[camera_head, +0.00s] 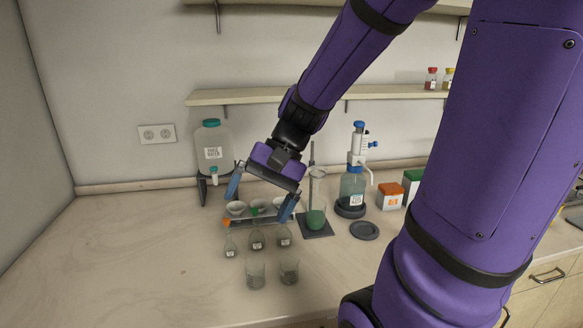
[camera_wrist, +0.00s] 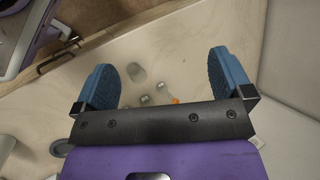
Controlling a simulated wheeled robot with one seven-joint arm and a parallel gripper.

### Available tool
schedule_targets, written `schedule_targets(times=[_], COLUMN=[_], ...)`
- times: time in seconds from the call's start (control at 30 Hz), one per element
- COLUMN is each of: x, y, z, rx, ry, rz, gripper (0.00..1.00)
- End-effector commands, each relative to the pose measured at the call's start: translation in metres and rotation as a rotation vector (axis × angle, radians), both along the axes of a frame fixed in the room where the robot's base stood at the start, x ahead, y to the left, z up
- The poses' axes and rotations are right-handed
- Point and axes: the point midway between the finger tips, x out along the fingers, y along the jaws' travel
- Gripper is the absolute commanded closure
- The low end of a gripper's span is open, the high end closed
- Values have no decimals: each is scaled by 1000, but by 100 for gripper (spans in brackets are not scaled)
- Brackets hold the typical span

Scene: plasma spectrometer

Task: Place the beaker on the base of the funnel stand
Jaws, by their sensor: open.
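The funnel stand has a dark flat base (camera_head: 318,232) and an upright rod, with a pale funnel (camera_head: 317,172) held on it. A clear vessel with green contents (camera_head: 316,219) appears to stand on that base. Two clear glass beakers (camera_head: 256,277) (camera_head: 289,272) stand upright on the counter in front of the small flasks. My gripper (camera_head: 258,205) is open and empty above the counter, with its blue fingers spread, left of the stand. In the wrist view my gripper (camera_wrist: 160,80) frames a greyish vessel (camera_wrist: 136,72) far below; I cannot tell which one it is.
A dispenser bottle (camera_head: 352,188), a dark round plate (camera_head: 364,230) and boxes (camera_head: 390,197) are to the right. A water jug (camera_head: 212,150) stands behind. The left counter is clear.

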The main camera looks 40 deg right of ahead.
Motion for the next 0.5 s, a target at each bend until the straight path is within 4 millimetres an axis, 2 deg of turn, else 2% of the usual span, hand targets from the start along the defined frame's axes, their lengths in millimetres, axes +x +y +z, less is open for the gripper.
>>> schedule_targets(times=[0.2,0.5], x=[-34,-66], y=[5,-5], z=[29,69], rx=[-294,-624], ry=[-186,-468], rz=[211,403], gripper=[2,2])
